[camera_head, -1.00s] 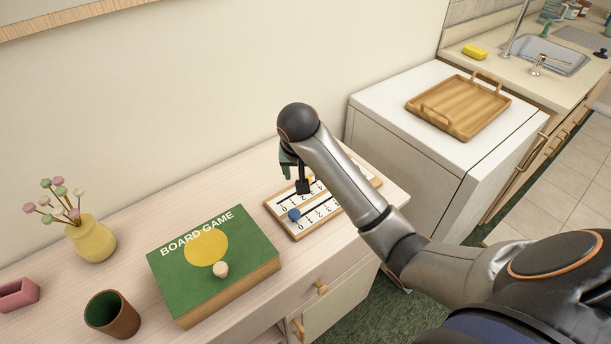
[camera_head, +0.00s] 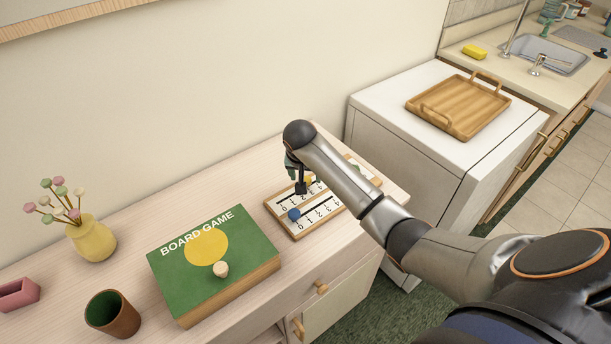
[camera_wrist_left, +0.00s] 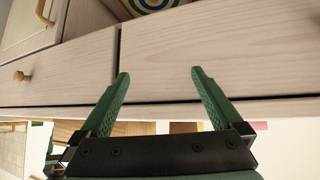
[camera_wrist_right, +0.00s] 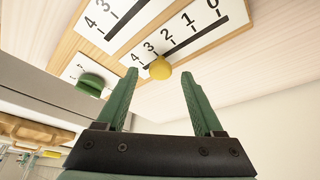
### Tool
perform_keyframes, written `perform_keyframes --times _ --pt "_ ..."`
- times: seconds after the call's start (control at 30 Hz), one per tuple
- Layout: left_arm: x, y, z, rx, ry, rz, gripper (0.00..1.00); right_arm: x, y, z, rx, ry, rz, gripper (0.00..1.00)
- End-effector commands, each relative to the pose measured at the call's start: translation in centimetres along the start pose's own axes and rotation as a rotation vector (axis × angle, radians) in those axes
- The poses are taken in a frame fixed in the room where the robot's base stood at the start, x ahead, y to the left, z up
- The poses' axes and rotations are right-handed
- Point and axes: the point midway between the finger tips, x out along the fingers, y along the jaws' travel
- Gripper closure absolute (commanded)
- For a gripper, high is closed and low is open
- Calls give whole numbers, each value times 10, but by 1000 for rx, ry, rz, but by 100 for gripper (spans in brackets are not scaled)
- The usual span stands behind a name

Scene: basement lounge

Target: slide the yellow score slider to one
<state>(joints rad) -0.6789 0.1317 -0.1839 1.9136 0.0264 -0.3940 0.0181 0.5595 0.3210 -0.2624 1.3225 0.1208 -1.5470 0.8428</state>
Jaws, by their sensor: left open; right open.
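The score board (camera_head: 276,208) lies on the cabinet top, partly hidden by my right arm in the head view. Its yellow slider (camera_head: 309,180) shows as a round knob in the right wrist view (camera_wrist_right: 160,69), near the 3 on its 0-to-4 track; its exact mark is hard to tell. My right gripper (camera_wrist_right: 160,74) is open. In that view, its fingers appear on either side of the knob; contact is not visible. A blue slider (camera_head: 294,214) sits near the 0 of another track. My left gripper (camera_wrist_left: 158,72) is open and empty, facing the drawer fronts.
A green knob (camera_wrist_right: 91,84) stands on the board beside the tracks. A wooden tray (camera_head: 458,106) lies on the white appliance.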

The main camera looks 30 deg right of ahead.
Motion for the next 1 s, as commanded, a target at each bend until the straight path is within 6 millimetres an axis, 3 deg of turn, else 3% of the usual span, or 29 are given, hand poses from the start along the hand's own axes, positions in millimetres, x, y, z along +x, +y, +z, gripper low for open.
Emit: perform_keyframes --times 0.4,1.0 --pt "-1 0 0 0 0 0 0 8 0 0 -1 0 -1 31" --pt "-1 0 -1 0 0 0 0 8 0 0 -1 0 -1 98"
